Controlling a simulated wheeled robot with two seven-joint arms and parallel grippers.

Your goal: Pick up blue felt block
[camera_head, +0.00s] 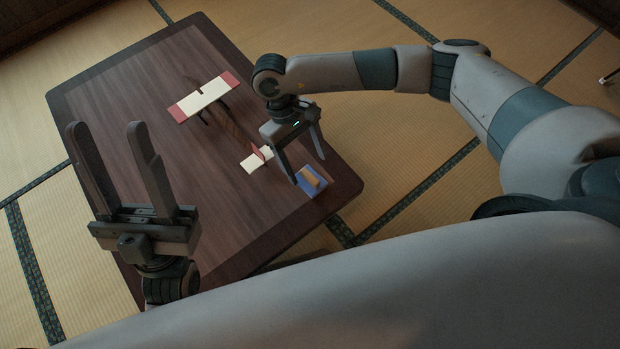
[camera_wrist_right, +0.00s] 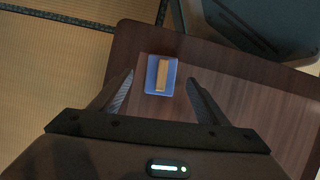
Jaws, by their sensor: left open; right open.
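The blue felt block (camera_head: 319,188) is a flat blue piece with a tan wooden bar on top. It lies near the table's right corner in the head view. In the right wrist view the blue felt block (camera_wrist_right: 151,82) lies ahead of the fingers, between their lines and a little left of centre. My right gripper (camera_head: 307,168) is open and empty above the table, close to the block; it also shows in the right wrist view (camera_wrist_right: 159,92). My left gripper (camera_head: 105,128) is open and empty with its fingers upward, over the table's left side.
A dark wooden table (camera_head: 150,75) stands on the tatami floor. A cream and red board (camera_head: 203,96) stands on dark supports toward the back. A small cream piece with a red part (camera_head: 254,160) lies left of my right gripper. The table's middle left is clear.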

